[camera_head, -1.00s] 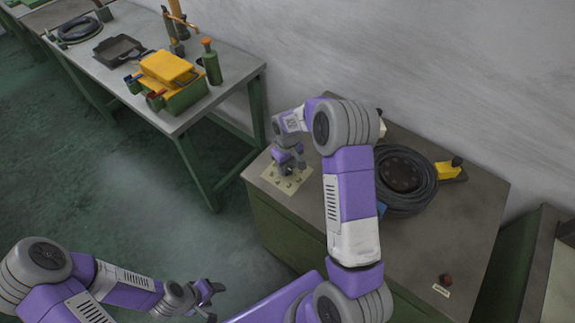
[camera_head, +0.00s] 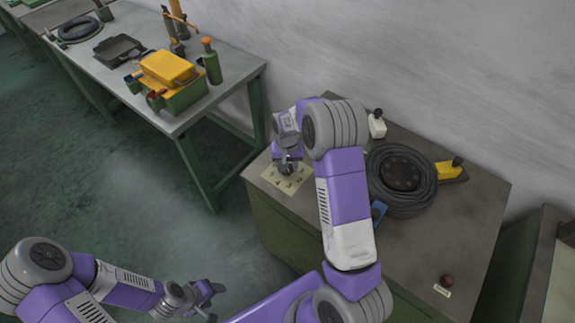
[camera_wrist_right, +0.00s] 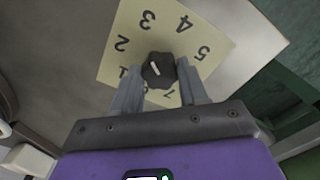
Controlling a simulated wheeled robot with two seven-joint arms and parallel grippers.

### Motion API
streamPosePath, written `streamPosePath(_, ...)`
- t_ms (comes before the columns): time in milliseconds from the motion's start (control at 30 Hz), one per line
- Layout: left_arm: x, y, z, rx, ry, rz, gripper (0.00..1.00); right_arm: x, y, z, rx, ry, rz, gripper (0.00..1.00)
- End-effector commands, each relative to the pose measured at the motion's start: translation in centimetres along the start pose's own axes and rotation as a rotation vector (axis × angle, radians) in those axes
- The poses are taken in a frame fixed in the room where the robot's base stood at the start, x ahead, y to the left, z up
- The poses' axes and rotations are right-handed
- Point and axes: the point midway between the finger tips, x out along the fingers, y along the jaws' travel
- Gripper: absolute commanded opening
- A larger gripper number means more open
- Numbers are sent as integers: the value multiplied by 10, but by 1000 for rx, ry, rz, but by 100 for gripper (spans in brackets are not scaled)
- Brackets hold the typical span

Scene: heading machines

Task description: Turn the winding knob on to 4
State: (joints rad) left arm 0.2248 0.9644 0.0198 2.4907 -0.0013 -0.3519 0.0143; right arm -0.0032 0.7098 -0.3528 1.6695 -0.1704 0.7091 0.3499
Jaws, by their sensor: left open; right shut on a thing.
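The winding knob (camera_wrist_right: 158,74) is dark with a short white mark. It sits on a cream dial plate (camera_wrist_right: 112,65) with printed numbers; the 4 (camera_wrist_right: 185,22) is at the plate's top right in the right wrist view. The white mark slants between upper left and lower right; I cannot tell which number it points to. My right gripper (camera_wrist_right: 160,85) has one finger on each side of the knob and is shut on it. In the head view my right gripper (camera_head: 287,168) is over the dial plate (camera_head: 300,181). My left gripper (camera_head: 205,298) is open and empty, low over the floor.
A workbench (camera_head: 110,75) with a toolbox (camera_head: 170,82) stands left.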

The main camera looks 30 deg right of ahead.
Motion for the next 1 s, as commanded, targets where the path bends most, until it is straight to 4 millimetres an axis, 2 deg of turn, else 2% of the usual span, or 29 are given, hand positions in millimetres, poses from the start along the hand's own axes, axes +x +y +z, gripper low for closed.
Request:
streamPosePath(600, -14, 5, 1, 0, 0, 0, 58, -2, -1, -1, 582, 2, 1, 13)
streamPosePath(1000, -24, 9, 1, 0, 0, 0, 58, -1, -2, -1, 858, 2, 0, 13)
